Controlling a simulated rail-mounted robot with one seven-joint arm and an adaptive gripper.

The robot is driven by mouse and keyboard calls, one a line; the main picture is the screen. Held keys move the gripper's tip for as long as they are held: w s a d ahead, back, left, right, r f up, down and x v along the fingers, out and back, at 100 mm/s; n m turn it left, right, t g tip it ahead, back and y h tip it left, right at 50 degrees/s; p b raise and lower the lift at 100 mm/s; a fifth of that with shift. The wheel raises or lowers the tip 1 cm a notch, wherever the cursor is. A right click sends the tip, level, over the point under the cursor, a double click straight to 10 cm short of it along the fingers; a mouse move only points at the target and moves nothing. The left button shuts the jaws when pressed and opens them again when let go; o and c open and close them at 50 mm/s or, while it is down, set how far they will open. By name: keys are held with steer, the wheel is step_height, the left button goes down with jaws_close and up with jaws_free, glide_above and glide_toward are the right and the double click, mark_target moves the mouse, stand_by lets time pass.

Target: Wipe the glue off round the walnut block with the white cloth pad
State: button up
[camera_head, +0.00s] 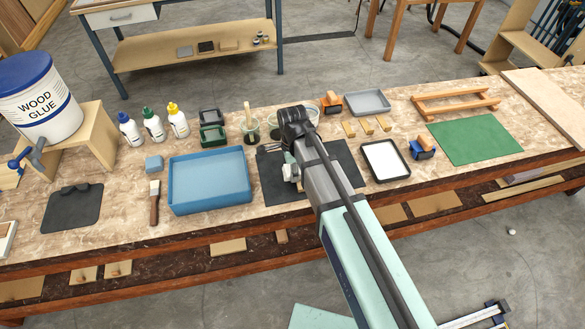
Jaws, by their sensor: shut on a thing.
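My gripper (287,165) is over the dark mat (343,158) near the middle of the bench. It is shut on a small whitish thing (291,174), which looks like the white cloth pad. My arm covers much of the mat and most of the grip. I cannot make out the walnut block or any glue around it; they may be hidden behind my arm and gripper. I cannot tell whether the pad touches anything below it.
Left of the mat stand a blue tray (176,207), a brush (154,201) and a blue sponge (154,164). To the right are a white-filled black tray (384,160), a blue-and-wood tool (423,148) and a green mat (474,139).

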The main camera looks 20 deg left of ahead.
steer(key=shift+f, duration=0.25)
steer(key=shift+w, duration=0.1)
steer(key=shift+w+a, duration=0.4)
steer(key=shift+w, duration=0.25)
steer(key=shift+w, duration=0.1)
steer(key=shift+w+a, duration=0.4)
steer(key=shift+w, duration=0.25)
steer(key=shift+w, duration=0.1)
steer(key=shift+w+a, duration=0.35)
steer(key=shift+w, duration=0.25)
steer(key=shift+s+d+f, duration=0.1)
steer(key=shift+s+d, duration=0.3)
steer(key=shift+s, duration=0.4)
